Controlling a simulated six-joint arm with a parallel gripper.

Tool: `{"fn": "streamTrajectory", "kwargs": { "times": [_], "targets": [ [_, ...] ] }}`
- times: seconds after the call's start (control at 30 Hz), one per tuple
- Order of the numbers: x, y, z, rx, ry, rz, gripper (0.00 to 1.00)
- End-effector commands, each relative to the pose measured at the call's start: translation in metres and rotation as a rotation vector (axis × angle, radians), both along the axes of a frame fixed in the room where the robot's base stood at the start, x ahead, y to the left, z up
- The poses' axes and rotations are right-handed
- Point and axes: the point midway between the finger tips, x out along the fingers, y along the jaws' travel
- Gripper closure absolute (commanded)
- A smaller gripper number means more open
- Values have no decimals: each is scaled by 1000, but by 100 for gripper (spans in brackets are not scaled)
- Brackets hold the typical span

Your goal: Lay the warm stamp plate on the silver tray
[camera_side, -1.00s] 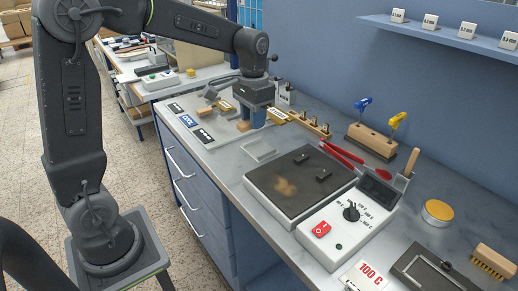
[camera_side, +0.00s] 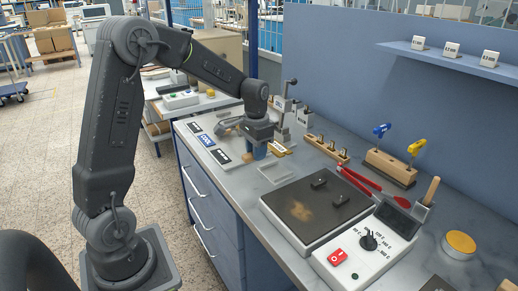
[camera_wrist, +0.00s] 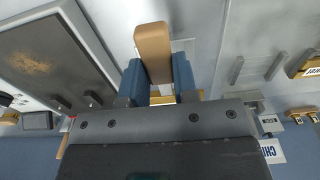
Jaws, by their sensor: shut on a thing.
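My gripper (camera_side: 259,156) has blue fingers, shut on a tan handle (camera_wrist: 153,50), which also shows in the side view (camera_side: 248,157). The handle sticks out past the fingers in the wrist view. A strip of brass colour (camera_wrist: 175,98) shows between the fingers under it; the rest of the held piece is hidden, so I cannot read any mark on it. The shallow silver tray (camera_side: 278,173) lies on the bench between my gripper and the hot plate. It looks empty in the side view, and my gripper is just behind and left of it.
The hot plate (camera_side: 290,222) has a dark top with two small black blocks and a brown stain. A brass piece (camera_side: 281,150) lies right of my gripper. A rack with wooden pegs (camera_side: 328,148) stands behind.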

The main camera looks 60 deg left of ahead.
Motion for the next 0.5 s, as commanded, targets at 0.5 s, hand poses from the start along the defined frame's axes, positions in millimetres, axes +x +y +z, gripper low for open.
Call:
{"fn": "streamTrajectory", "kwargs": {
  "times": [0.5],
  "targets": [
    [0, 0, -19, 0, -2, 0, 100]
  ]
}}
